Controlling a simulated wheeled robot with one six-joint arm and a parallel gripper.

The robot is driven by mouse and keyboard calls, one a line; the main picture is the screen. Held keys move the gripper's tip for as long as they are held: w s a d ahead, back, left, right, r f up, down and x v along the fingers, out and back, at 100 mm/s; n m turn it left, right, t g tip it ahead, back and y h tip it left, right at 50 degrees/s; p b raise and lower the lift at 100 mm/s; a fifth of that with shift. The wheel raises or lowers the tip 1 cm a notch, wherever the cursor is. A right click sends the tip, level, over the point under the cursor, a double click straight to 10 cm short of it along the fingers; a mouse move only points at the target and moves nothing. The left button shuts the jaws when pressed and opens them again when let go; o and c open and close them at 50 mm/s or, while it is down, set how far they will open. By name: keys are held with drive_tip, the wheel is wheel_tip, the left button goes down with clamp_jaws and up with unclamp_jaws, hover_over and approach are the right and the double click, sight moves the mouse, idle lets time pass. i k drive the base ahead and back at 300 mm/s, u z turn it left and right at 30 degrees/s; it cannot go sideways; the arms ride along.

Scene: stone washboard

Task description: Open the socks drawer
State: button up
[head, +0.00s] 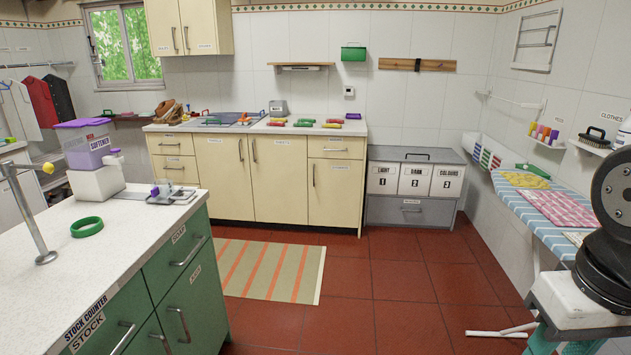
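I cannot make out a label that surely reads socks. The green counter has a drawer (185,255) at its upper right with a bar handle and a small slanted label; it looks shut. The cream cabinet has a shut drawer (172,145) at its left and another shut drawer (335,147) at its right, both with labels too small to read. The grey unit has a wide, shut bottom drawer (410,210) with a small label. My gripper is not in view; only a black part of my arm shows at the right edge.
The white-topped stock counter (120,240) fills the left front. A striped rug (268,268) lies on the red tile floor (400,285), which is mostly clear in the middle. An ironing board (550,213) stands along the right wall. White rods (500,331) show low at the right.

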sight(335, 147)
drive_tip(key=u, duration=0.15)
drive_tip(key=i, duration=1.95)
drive_tip(key=u, duration=0.15)
drive_tip(key=i, duration=2.1)
